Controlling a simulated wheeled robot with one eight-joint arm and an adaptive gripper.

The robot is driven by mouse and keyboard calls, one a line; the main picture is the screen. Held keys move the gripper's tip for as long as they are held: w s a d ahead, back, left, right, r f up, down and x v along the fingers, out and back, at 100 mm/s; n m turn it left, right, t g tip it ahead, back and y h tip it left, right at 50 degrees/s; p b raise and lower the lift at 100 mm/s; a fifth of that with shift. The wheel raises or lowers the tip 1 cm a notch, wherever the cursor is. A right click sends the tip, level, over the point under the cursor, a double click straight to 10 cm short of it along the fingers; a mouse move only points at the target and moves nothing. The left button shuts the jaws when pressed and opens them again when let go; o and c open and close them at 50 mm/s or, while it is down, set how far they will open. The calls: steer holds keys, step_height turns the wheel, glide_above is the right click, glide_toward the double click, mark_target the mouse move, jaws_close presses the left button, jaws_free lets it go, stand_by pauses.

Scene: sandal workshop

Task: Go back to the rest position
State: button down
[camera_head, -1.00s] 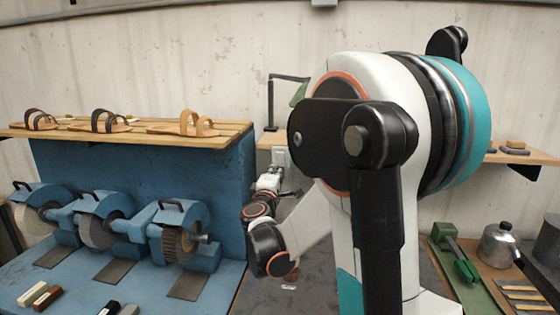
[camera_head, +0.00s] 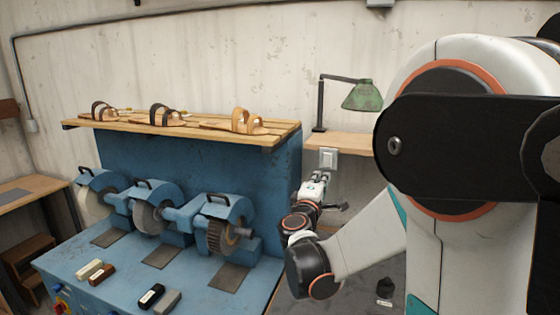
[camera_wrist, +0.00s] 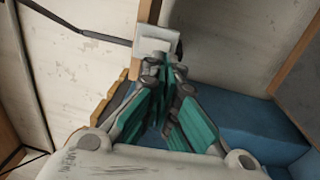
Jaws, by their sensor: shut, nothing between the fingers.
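My gripper (camera_head: 317,185) is in the head view, right of the blue grinding machine (camera_head: 140,190) and in front of the wall below the lamp shelf. It is small there. In the wrist view my gripper (camera_wrist: 160,65) has its teal-padded fingers drawn together at the tips, with nothing visible between them. A white wall switch (camera_head: 328,158) shows just above the gripper in the head view. The switch (camera_wrist: 157,38) also shows beyond the fingertips in the wrist view; I cannot tell the gap.
A wooden shelf (camera_head: 185,132) with several sandals tops the machine. A green lamp (camera_head: 363,95) stands on a wooden shelf (camera_head: 345,142) at the right. A workbench (camera_head: 30,192) stands at the far left. A small dark object (camera_head: 385,288) lies low beside my arm.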

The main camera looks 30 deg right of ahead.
steer(key=s+a+f+m+g+y+b, duration=0.1)
steer(key=s+a+f+m+g+y, duration=0.2)
steer(key=s+a, duration=0.9)
steer(key=s+a+f+m+g+y, duration=0.2)
steer(key=s+a+f+m+y, duration=0.3)
steer(key=s+a+f+y, duration=0.5)
steer(key=s+a+y, duration=0.1)
steer(key=s+a, duration=0.1)
steer(key=a, duration=0.3)
steer(key=shift+s+a+f+g+b, duration=0.15)
steer(key=shift+s+a+g+b, duration=0.1)
steer(key=shift+a+g+b, duration=0.15)
